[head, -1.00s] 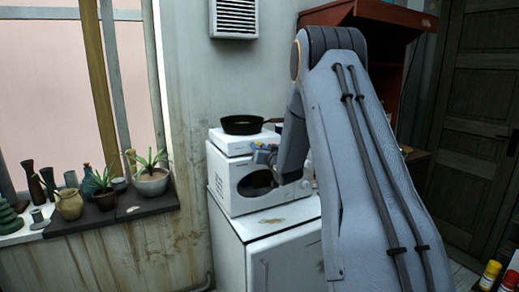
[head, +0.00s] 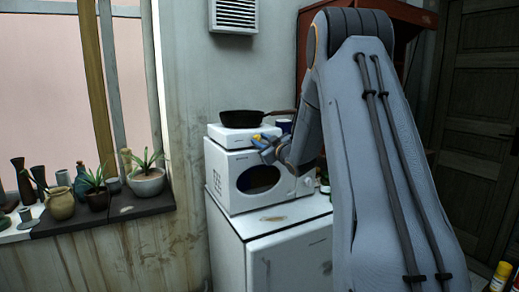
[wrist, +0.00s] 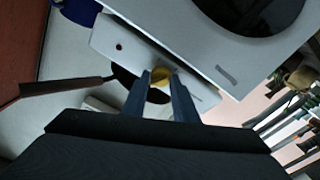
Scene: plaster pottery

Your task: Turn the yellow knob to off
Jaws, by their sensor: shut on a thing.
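The yellow knob (wrist: 160,77) is on the front of a small white hotplate (wrist: 127,48), seen at a tilt in the wrist view. My gripper (wrist: 160,84) is shut on the knob, one finger on each side of it. In the head view, the knob (head: 257,137) is a small yellow spot at the tips of my gripper (head: 263,145), at the hotplate's front (head: 225,138). The fingers hide part of the knob, and its pointer direction cannot be read.
A black pan (head: 241,119) sits on the hotplate, its handle pointing right. Below the hotplate is a white microwave (head: 225,188) on a white cabinet (head: 285,262). A blue mug (head: 284,126) stands close by on the right. Potted plants (head: 146,180) line the windowsill at left.

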